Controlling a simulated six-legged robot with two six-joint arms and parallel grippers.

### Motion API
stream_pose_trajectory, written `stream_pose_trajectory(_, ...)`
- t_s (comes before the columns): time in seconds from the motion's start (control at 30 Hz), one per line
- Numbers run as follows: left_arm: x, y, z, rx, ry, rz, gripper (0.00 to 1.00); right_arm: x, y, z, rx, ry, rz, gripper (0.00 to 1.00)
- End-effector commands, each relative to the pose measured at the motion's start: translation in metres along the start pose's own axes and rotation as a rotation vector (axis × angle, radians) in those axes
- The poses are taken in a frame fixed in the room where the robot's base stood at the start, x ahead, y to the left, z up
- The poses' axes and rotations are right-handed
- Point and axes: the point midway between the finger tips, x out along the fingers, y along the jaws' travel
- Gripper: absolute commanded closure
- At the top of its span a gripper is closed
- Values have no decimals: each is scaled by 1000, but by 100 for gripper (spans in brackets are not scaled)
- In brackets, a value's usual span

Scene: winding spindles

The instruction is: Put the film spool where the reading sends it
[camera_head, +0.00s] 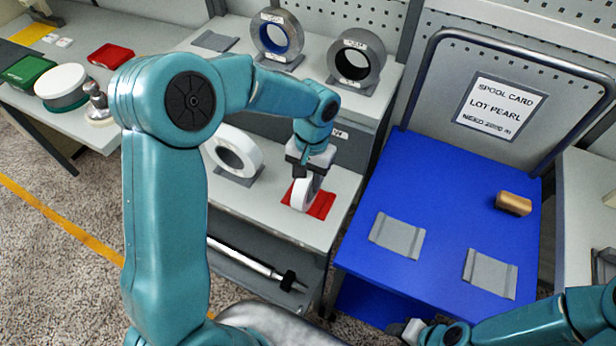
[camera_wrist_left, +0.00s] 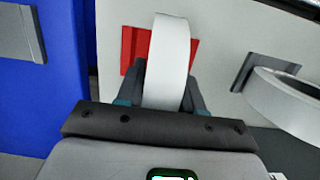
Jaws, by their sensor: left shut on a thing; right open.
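A white film spool (camera_head: 302,195) stands on edge at the red pad (camera_head: 323,204) on the lower shelf of the grey stand. My left gripper (camera_head: 307,178) is shut on this spool. In the left wrist view the white spool (camera_wrist_left: 167,60) sits between the fingers, in front of the red pad (camera_wrist_left: 137,48); whether it touches the pad is unclear. The spool card (camera_head: 499,106) on the blue cart reads "LOT PEARL" and a "NEED" figure too blurred to read surely. My right gripper (camera_head: 411,331) is open, low by the cart's front edge, partly cut off.
Another white spool (camera_head: 233,151) stands on a grey cradle left of the held one. Two dark-grey spools, one blue-cored (camera_head: 277,38) and one black-cored (camera_head: 356,61), stand on the upper shelf. The blue cart (camera_head: 440,200) has two empty grey cradles (camera_head: 397,236) and a copper-coloured block (camera_head: 514,204).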

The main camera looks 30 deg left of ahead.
Motion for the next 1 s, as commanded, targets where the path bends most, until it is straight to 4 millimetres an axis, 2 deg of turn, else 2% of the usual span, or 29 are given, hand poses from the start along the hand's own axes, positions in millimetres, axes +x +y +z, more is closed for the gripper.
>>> stream_pose_trajectory(0.03,3,0,-1,0,0,0,100,3,1,0,0,0,0,55)
stream_pose_trajectory(0.07,2,0,0,0,0,0,57,2,1,0,0,0,0,55)
stream_pose_trajectory(0.1,2,0,0,0,0,0,44,2,0,0,0,0,0,55)
stream_pose_trajectory(0.13,2,0,0,0,0,0,38,1,0,0,0,0,0,55)
stream_pose_trajectory(0.4,1,0,0,0,0,0,38,1,0,0,0,0,0,55)
stream_pose_trajectory(0.53,-9,0,0,-1,3,0,38,-1,0,0,0,0,0,55)
stream_pose_trajectory(0.9,-90,0,-1,0,5,0,38,-1,0,0,0,0,0,55)
stream_pose_trajectory(1.0,-107,0,0,1,3,0,38,-2,-1,0,0,0,0,55)
